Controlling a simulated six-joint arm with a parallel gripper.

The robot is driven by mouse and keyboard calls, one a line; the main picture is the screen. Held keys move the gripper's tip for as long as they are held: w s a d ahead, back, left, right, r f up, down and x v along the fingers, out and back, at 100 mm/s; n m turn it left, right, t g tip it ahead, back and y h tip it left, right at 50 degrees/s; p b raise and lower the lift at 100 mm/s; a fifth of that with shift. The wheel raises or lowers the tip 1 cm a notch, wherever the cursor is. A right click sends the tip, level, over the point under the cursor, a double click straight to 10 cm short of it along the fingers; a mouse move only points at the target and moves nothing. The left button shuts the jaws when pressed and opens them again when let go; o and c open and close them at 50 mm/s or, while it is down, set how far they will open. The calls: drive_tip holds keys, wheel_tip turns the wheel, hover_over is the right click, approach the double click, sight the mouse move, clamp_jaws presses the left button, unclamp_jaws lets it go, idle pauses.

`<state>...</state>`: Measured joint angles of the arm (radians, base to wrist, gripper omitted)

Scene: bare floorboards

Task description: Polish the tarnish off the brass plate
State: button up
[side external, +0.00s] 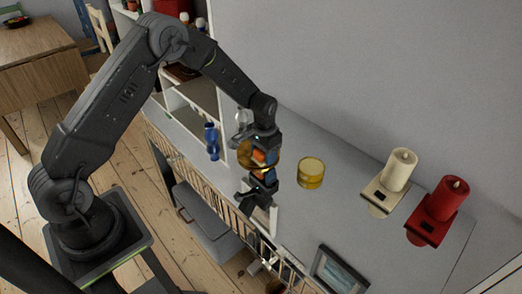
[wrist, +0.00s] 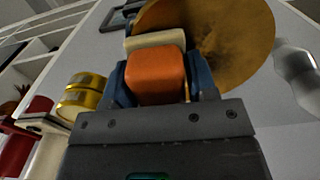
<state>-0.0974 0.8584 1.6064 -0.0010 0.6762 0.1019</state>
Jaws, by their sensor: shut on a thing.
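My gripper (wrist: 160,80) is shut on an orange block (wrist: 156,77) with a cream pad (wrist: 155,40) along its far edge. Blue finger pads press its left and right sides. The round brass plate (wrist: 235,40) lies beyond the block, golden with darker brown patches. The pad overlaps the plate's left part in the wrist view; I cannot tell whether they touch. In the side external view, my gripper (side external: 263,166) hangs over the grey shelf top, and the plate (side external: 245,157) shows only partly behind it. Part of the plate's face is hidden by the block and fingers.
A yellow tin (side external: 311,173) stands right of my gripper. A cream candle (side external: 399,170) and a red candle (side external: 447,198) stand farther right. A blue object (side external: 211,141) is to the left. A picture frame (side external: 338,271) lies near the front edge. The wall rises behind.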

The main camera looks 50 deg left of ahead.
sight(248, 145)
drive_tip(key=shift+w+a, duration=0.2)
drive_tip(key=shift+a, duration=3.8)
drive_tip(key=shift+w+d, duration=0.3)
drive_tip(key=shift+w, duration=0.4)
drive_tip(key=shift+s+d, duration=0.2)
drive_tip(key=shift+d, duration=1.75)
drive_tip(key=shift+s+d, duration=0.15)
drive_tip(key=shift+d, duration=1.8)
drive_tip(key=shift+w+a, duration=0.15)
drive_tip(key=shift+a, duration=1.85)
drive_tip(key=shift+w+a, duration=0.1)
drive_tip(key=shift+a, duration=1.85)
drive_tip(key=shift+a+r, duration=0.1)
drive_tip(key=shift+a, duration=0.1)
wheel_tip(248, 145, up, 8)
